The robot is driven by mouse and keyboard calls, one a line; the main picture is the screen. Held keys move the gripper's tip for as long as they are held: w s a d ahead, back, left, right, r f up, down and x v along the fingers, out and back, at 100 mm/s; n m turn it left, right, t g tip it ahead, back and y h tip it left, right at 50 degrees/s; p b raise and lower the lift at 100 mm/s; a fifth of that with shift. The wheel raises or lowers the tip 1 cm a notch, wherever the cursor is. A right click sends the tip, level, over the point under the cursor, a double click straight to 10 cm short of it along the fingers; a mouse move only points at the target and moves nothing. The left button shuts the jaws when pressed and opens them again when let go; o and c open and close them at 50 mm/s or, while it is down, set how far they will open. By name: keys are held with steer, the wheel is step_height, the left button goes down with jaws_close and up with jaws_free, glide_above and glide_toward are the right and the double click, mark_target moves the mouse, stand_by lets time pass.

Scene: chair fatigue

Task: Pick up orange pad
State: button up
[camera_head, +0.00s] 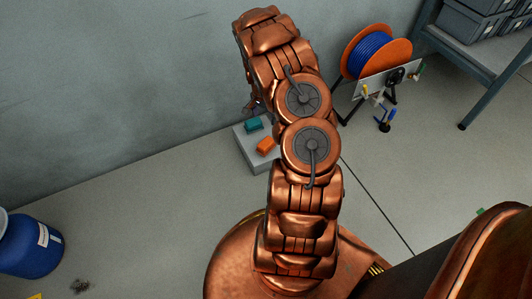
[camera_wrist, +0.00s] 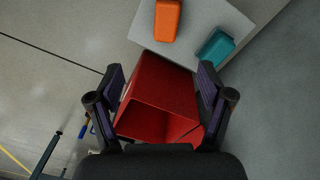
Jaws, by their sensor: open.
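The orange pad (camera_head: 266,145) lies on top of a low light-grey block (camera_head: 268,166), and it also shows at the top of the wrist view (camera_wrist: 167,20). In the head view my arm mostly hides the gripper.
A blue cable reel with orange flanges (camera_head: 377,50) stands right of my arm. A grey shelf with bins (camera_head: 475,35) is at the upper right. A blue drum (camera_head: 30,247) is at the lower left. The wall is close behind the block. Floor left of the block is clear.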

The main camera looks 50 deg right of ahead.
steer(key=m+b, duration=0.2)
steer(key=b, duration=0.1)
glide_above(266, 142)
steer(key=shift+t+y, duration=0.3)
step_height(266, 142, down, 12)
steer(key=shift+r, duration=0.2)
steer(key=shift+d+f+b, duration=0.1)
steer(key=shift+f+b, duration=0.75)
steer(key=shift+f, duration=0.9)
steer(key=shift+a+f+b, duration=0.2)
steer(key=shift+f+b, duration=0.9)
steer(key=shift+f, duration=0.95)
